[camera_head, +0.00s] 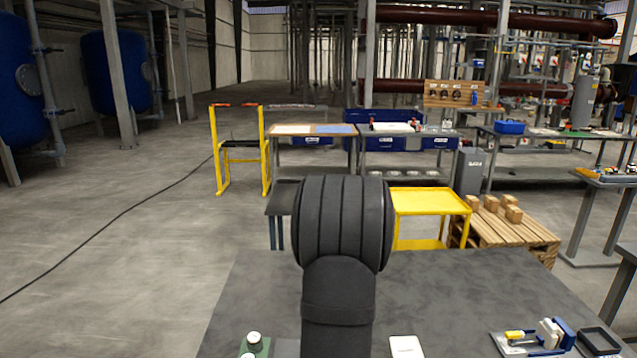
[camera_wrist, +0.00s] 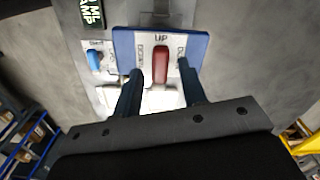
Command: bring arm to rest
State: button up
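My gripper (camera_wrist: 160,68) shows in the wrist view with its two dark fingers spread apart and nothing held between them. In the picture, a red lever (camera_wrist: 160,62) on a blue panel plate (camera_wrist: 120,38) appears between the fingertips, with a gap on each side. The plate has the word "UP" above the lever and smaller labels at its sides. How far the fingertips are from the lever I cannot tell. In the head view my dark arm rises at the centre, and the gripper is hidden behind it.
A small blue switch (camera_wrist: 95,60) and a green-lit display (camera_wrist: 92,12) sit left of the plate. The dark table (camera_head: 450,290) holds a blue-and-white device (camera_head: 545,337) at right. Beyond stand a yellow cart (camera_head: 428,201), a pallet (camera_head: 505,233) with boxes, and workbenches. Open floor lies left.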

jog(key=n, duration=0.5)
jog(key=shift+n, duration=0.3)
jog(key=shift+o, duration=0.3)
jog(key=o, duration=0.7)
notch_tip(320, 180, up, 17)
jog(key=n, duration=1)
notch_tip(320, 180, down, 17)
jog(key=shift+m, duration=0.3)
jog(key=c, duration=1)
